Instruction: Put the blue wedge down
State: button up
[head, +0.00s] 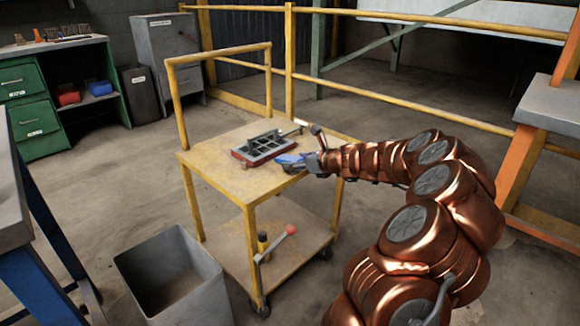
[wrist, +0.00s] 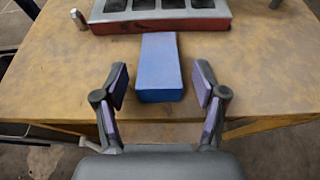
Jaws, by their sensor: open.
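The blue wedge (wrist: 160,68) lies on the yellow cart top (wrist: 60,70), between the fingers of my gripper (wrist: 160,88) in the wrist view. My gripper is open, with a gap on each side of the wedge. The wedge's far end is close to the red-sided hollow brick (wrist: 160,25); I cannot tell whether they touch. In the head view the wedge (head: 288,159) shows just left of my gripper (head: 300,163), beside the hollow brick (head: 263,148), and is partly hidden by it.
A small metal cylinder (wrist: 79,19) stands left of the brick in the wrist view. A grey bin (head: 172,280) stands on the floor in front.

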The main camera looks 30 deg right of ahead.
jog(key=shift+w, duration=0.25)
jog(key=shift+c, duration=0.3)
grip_shut()
